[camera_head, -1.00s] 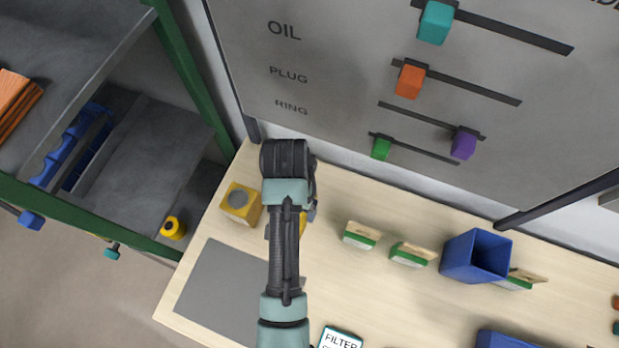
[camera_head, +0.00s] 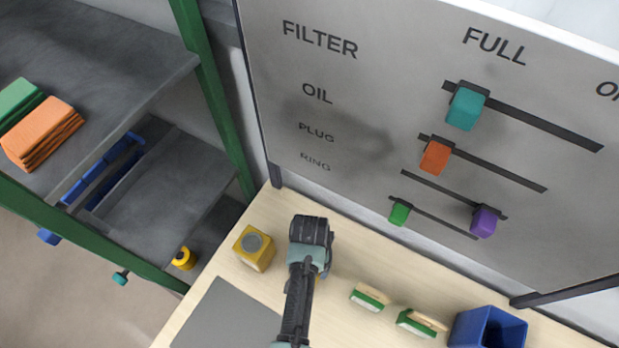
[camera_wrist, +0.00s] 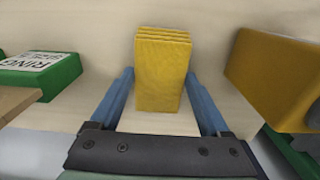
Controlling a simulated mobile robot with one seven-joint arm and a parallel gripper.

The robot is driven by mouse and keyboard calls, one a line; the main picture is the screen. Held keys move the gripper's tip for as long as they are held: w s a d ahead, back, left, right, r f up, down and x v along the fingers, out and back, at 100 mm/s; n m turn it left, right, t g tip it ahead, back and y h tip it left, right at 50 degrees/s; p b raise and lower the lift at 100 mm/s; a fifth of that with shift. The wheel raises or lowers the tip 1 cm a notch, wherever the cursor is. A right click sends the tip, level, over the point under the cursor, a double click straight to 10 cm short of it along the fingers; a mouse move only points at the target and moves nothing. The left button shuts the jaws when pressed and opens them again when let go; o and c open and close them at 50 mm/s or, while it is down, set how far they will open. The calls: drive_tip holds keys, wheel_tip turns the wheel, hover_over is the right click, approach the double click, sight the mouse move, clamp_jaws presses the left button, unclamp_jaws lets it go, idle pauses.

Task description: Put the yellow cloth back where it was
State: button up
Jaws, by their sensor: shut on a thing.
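The yellow cloth (camera_wrist: 160,75) is a folded block and stands between the two blue fingers of my gripper (camera_wrist: 158,88) in the wrist view. My gripper is shut on it. Pale wood of the bench shows around and beyond it; I cannot tell whether the cloth touches the bench. In the head view my arm hides nearly all of the cloth and the fingers, over the bench right of the yellow can. A folded orange cloth (camera_head: 42,135) and a green cloth (camera_head: 18,100) lie side by side on the upper shelf at the left.
A grey mat (camera_head: 225,318) lies in front. Green-edged blocks (camera_head: 368,297) and a blue bin (camera_head: 488,328) are to the right. A slider board (camera_head: 380,130) rises behind. A green-framed shelf (camera_head: 120,90) stands left.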

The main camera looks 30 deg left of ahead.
drive_tip(key=shift+f, duration=0.2)
drive_tip(key=o, duration=1.2)
drive_tip(key=shift+c, duration=0.2)
drive_tip(key=shift+r, duration=0.1)
wheel_tip(320, 180, up, 12)
